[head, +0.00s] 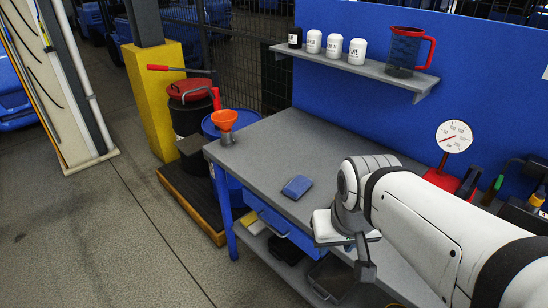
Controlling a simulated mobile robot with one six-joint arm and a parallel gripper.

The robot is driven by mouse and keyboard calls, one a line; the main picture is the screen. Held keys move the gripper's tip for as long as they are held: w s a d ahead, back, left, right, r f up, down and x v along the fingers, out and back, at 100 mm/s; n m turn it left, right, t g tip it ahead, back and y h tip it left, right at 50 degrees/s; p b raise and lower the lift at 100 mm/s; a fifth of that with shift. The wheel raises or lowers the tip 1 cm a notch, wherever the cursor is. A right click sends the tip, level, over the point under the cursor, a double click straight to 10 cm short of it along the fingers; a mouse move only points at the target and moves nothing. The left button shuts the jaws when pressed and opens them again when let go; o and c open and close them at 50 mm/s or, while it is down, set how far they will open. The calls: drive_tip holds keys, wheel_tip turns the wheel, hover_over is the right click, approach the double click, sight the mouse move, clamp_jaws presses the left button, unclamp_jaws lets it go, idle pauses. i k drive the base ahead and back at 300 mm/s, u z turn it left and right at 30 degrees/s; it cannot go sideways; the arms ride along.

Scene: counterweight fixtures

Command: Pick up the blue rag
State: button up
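The blue rag (296,187) lies as a small folded pad on the grey workbench top (262,152), near its front edge. Nothing covers it. My gripper (345,255) hangs from the white arm at the lower right, in front of the bench edge. It is to the right of the rag and nearer the camera, apart from it. The arm's end partly hides the fingers, so I cannot tell whether they are open or shut.
An orange funnel (224,120) stands at the bench's left corner. A wall shelf (357,68) holds several small containers and a red-handled jug (405,50). A dial gauge (454,137) stands at the right. The bench around the rag is clear.

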sight(297, 187)
drive_tip(key=z, duration=3.2)
drive_tip(key=k, duration=0.95)
drive_tip(key=u, duration=2.05)
drive_tip(key=i, duration=0.9)
drive_tip(key=u, duration=0.05)
